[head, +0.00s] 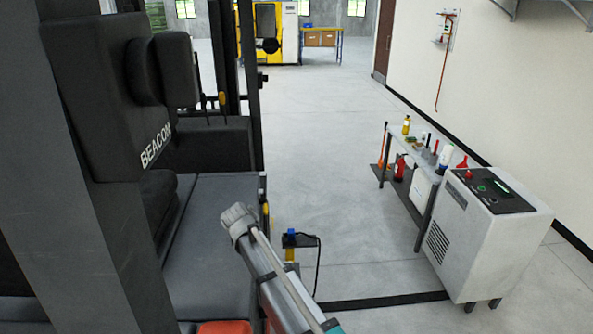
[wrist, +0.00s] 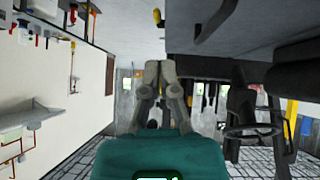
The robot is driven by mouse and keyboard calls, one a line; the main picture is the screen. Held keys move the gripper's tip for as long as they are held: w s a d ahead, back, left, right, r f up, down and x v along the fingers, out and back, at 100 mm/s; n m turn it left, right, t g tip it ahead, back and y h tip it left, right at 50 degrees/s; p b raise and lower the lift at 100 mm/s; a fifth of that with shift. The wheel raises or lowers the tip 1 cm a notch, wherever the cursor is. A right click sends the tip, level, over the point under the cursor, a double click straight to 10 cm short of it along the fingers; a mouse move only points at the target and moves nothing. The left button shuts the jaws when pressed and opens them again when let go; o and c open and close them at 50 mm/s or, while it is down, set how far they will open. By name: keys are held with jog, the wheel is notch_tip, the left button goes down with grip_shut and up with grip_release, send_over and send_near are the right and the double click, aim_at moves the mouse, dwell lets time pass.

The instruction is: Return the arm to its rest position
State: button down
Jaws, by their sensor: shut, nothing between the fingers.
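My gripper (wrist: 159,66) shows in the wrist view, its two grey fingers close together at the tips with nothing held. The teal gripper body fills the bottom middle of that view. The fingers are clear of any object there. In the head view, my arm (head: 268,262) reaches up from the bottom edge as a grey link with a teal part low down. The gripper itself does not show in the head view.
A dark machine marked BEACON (head: 152,225) stands close on the left. A white cabinet (head: 480,240) and a low bench with bottles (head: 408,150) stand along the right wall. A small stand (head: 300,241) is near my arm. The grey floor (head: 330,140) between is clear.

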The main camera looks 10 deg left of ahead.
jog(key=s+d+f+m+g+h+b, duration=0.1)
jog(key=s+d+f+g+b, duration=0.3)
jog(key=d, duration=1)
jog(key=d+f+m+h+b, duration=0.15)
jog(key=d+f, duration=0.45)
jog(key=d, duration=0.9)
jog(key=s+d+f+g+b, duration=0.2)
jog(key=s+d+f+b, duration=0.1)
jog(key=s+d, duration=0.5)
jog(key=s+d+f+m+g+b, duration=0.1)
jog(key=s+d+f+g+b, duration=0.2)
jog(key=s+d, duration=0.4)
jog(key=d+f+y, duration=0.1)
jog(key=d, duration=0.3)
jog(key=shift+s+d+f, duration=0.2)
jog(key=shift+s+d, duration=0.2)
